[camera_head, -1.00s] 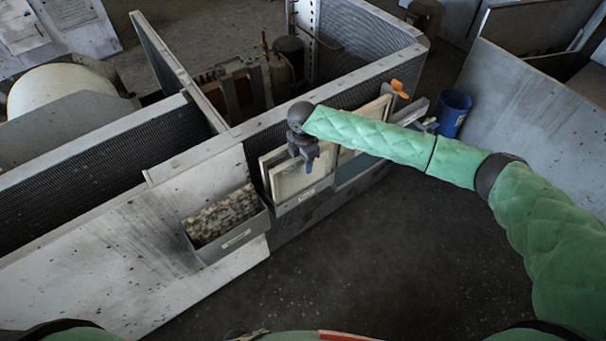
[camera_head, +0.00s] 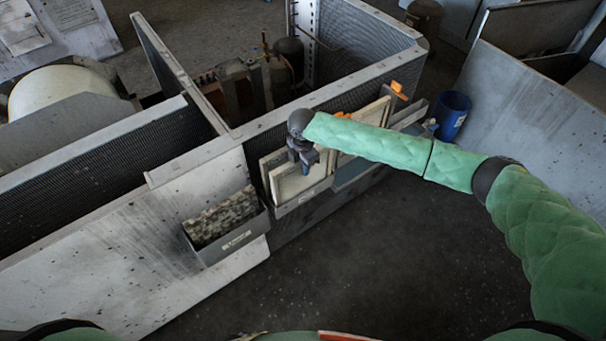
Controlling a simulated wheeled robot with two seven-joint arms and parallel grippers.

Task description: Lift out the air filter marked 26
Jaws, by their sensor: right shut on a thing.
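Flat, pale framed air filters stand upright in a grey rack on the side of the blower housing. The front-left filter (camera_head: 288,184) stands in its slot, with another pale panel close behind it. My right gripper (camera_head: 307,166) is at this filter's top edge, shut on it from above, and hides part of the top. Further right, another pale filter (camera_head: 372,117) is partly covered by my right arm. The number 26 cannot be read on any filter at this size. My left gripper is out of view.
A grey bin (camera_head: 238,239) with a mottled filter block hangs left of the rack. Orange pieces (camera_head: 397,90) show at the rack's right end, near a blue bucket (camera_head: 452,112). The dark floor (camera_head: 370,260) in front is clear.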

